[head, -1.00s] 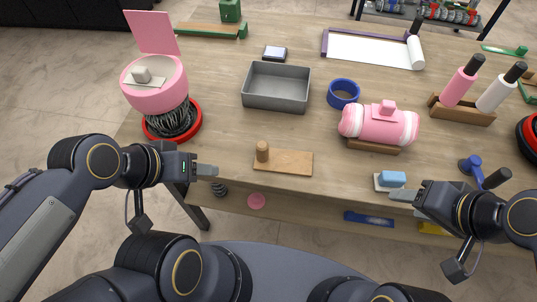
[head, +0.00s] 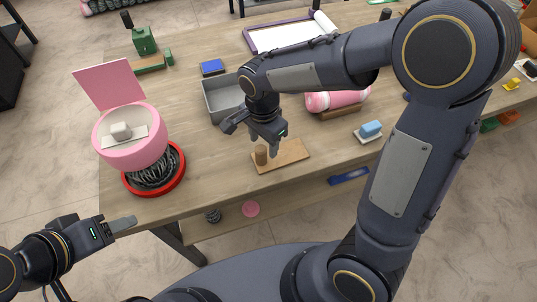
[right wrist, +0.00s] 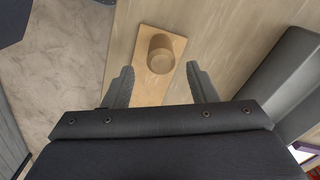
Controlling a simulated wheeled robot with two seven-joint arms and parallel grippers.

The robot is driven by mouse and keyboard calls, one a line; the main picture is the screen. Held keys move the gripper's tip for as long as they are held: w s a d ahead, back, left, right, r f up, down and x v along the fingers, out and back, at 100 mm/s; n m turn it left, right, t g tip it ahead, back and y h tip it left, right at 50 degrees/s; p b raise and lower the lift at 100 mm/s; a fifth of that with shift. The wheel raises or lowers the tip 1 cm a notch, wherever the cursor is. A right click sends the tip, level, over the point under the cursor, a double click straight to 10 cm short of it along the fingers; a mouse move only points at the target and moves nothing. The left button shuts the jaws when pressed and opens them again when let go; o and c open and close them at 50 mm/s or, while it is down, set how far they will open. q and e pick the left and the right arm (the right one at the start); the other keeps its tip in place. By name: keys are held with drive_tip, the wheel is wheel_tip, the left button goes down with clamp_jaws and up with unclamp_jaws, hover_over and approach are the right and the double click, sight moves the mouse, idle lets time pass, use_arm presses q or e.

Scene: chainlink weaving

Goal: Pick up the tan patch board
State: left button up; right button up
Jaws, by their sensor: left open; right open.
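The tan patch board (head: 290,154) lies flat near the front edge of the table, with an upright round wooden knob (head: 261,155) at its left end. My right gripper (head: 265,146) is open and points down just over the knob end. In the right wrist view the board (right wrist: 150,92) shows between the two spread fingers (right wrist: 161,82), with the knob (right wrist: 160,54) a little beyond the fingertips. No contact is visible. My left gripper (head: 126,223) is open and empty, off the table's front left edge.
A grey tray (head: 222,98) stands behind my right gripper. A pink lidded pot (head: 135,150) on a red ring (head: 180,178) stands to the left. A blue sponge (head: 371,129) and a pink roll (head: 335,101) are to the right.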

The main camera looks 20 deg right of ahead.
drive_tip(key=f, duration=0.2)
drive_tip(key=f+p, duration=0.1)
drive_tip(key=f, duration=0.2)
drive_tip(key=shift+a+f, duration=0.2)
drive_tip(key=shift+f, duration=0.05)
drive_tip(key=c, duration=1.1)
drive_tip(key=shift+r, duration=0.15)
